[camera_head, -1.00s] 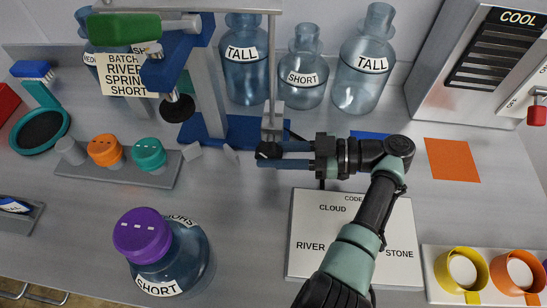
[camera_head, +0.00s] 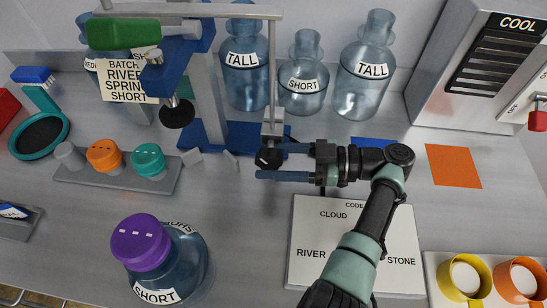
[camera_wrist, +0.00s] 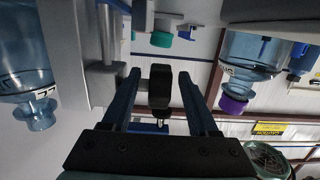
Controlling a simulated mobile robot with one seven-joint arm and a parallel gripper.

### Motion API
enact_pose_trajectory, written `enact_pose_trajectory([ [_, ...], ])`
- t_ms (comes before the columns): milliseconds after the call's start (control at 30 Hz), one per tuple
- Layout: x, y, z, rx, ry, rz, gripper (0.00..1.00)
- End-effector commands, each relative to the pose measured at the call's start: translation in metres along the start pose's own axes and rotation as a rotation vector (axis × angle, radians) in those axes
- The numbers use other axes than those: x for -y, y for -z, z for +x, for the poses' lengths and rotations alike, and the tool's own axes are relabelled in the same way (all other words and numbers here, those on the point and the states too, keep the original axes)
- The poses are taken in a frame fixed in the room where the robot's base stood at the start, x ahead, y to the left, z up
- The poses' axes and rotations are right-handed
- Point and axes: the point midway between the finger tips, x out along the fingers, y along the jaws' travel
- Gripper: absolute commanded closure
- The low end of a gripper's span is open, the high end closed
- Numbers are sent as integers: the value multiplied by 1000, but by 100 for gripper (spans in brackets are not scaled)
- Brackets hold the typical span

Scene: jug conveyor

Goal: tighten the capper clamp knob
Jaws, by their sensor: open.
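The capper has a blue base (camera_head: 218,136), a grey post and a green lever handle (camera_head: 123,32). Its black clamp knob (camera_head: 267,158) sits low on a grey block under a thin rod. My gripper (camera_head: 263,163) is open, with one blue finger on each side of the knob. In the wrist view the dark knob (camera_wrist: 160,82) stands between the two fingers of my gripper (camera_wrist: 159,75), with gaps beside it. A round black pad (camera_head: 177,112) hangs on the capper's left side.
A purple-capped jug (camera_head: 172,265) stands at front left. A cap rack (camera_head: 115,177) holds orange and teal caps. Several clear jugs (camera_head: 303,95) stand behind. A white word board (camera_head: 310,225) lies under my arm. Yellow and orange mugs (camera_head: 450,288) stand at front right.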

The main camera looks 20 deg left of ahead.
Motion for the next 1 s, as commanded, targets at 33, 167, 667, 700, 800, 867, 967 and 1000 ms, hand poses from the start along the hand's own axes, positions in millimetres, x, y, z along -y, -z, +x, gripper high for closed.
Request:
enact_pose_trajectory([
  [33, 0, 0, 0, 0, 0, 0, 40],
  [167, 0, 0, 0, 0, 0, 0, 40],
  [667, -1, -2, -44, 2, -2, -1, 40],
  [700, 0, -2, -50, 3, -3, 1, 40],
  [800, 0, -3, -62, 3, 1, 0, 40],
  [867, 0, -3, -69, 3, 0, -1, 40],
  [967, 0, -3, -82, 5, -4, 3, 40],
  [1000, 0, -4, -84, 4, 1, 0, 40],
])
